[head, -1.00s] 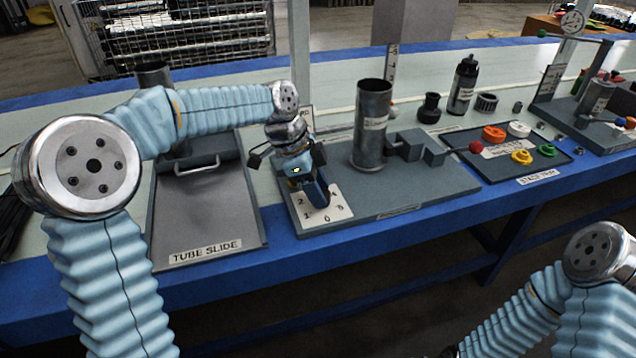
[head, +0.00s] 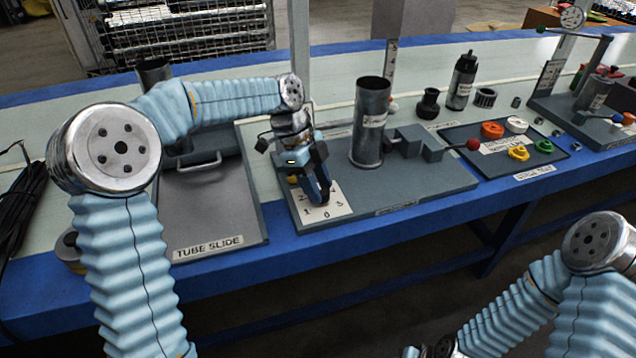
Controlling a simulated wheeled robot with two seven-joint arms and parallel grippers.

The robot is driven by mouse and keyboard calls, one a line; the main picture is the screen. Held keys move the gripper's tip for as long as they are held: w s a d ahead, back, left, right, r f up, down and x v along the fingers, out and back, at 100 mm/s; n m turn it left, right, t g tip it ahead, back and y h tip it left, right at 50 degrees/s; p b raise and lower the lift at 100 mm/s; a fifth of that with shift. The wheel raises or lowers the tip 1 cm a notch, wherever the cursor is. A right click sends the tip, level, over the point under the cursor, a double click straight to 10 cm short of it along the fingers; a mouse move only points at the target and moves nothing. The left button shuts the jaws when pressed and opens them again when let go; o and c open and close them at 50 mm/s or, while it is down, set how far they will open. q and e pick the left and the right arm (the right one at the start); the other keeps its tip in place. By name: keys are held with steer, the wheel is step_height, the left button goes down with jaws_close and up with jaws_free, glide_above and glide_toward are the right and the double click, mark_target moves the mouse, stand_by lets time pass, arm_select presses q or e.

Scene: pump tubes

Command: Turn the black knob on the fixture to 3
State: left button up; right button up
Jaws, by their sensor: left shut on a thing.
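The fixture (head: 420,193) is a grey base plate with an upright metal tube (head: 369,125) on it.
A grey tube slide tray (head: 205,220) lies left of the fixture. A grey bracket (head: 415,143) with a red ball (head: 473,144) stands right of the tube. A tray of coloured rings (head: 535,168) and a black bottle (head: 462,82) are further right.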

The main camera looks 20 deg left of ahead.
arm_select(q)
steer(key=o, duration=1.1)
steer(key=shift+c, duration=0.2)
steer(key=p+v, duration=0.1)
steer(key=v, duration=1.2)
steer(key=shift+r, duration=0.4)
